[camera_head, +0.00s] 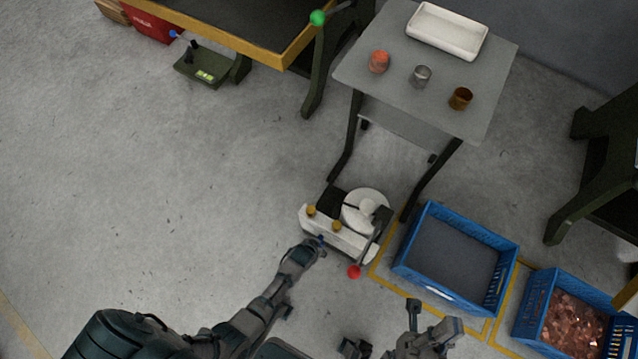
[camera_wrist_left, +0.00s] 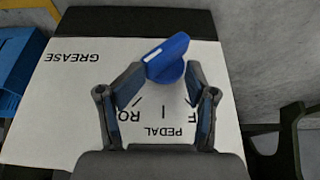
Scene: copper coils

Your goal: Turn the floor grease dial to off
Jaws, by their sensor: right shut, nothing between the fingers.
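The blue dial (camera_head: 321,240) shows as a small blue spot at the front of a white floor unit (camera_head: 350,243). In the left wrist view the dial (camera_wrist_left: 168,57) is a blue knob with a white mark on its left part. The white panel (camera_wrist_left: 60,120) carries upside-down print, GREASE and PEDAL, with other letters partly hidden by the fingers. My left gripper (camera_wrist_left: 164,72) is open, its fingertips on either side of the dial; contact cannot be told. It reaches the unit from below in the head view (camera_head: 316,247). My right gripper (camera_head: 413,306) is shut and empty, low in the picture.
A red-knobbed lever (camera_head: 354,271) and two yellow knobs are on the unit. A blue empty-looking crate (camera_head: 480,298) and a crate of copper pieces (camera_head: 522,318) stand to the right. A grey table (camera_head: 400,70) with cups and a white tray stands behind. The floor at left is clear.

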